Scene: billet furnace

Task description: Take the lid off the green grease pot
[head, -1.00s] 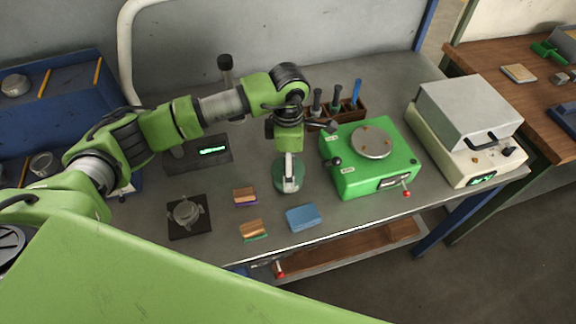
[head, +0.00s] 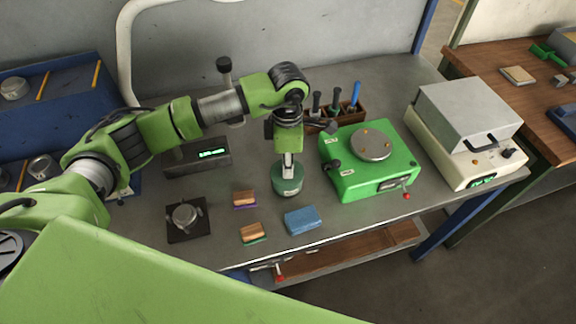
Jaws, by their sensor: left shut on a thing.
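The green grease pot (head: 287,188) stands near the middle of the grey bench, left of the bright green machine. My left gripper (head: 288,168) points down over it, with its fingertips at the pot's top. It is shut on the pot's lid, which is largely covered by the fingers. I cannot tell whether there is a gap between lid and pot. My right gripper is not in view.
The green machine (head: 347,182) with a round plate stands close on the right. A blue block (head: 302,220) and two wooden brushes (head: 244,198) lie near the pot. A tool rack (head: 350,113) stands behind. A dark fixture (head: 187,219) sits at left.

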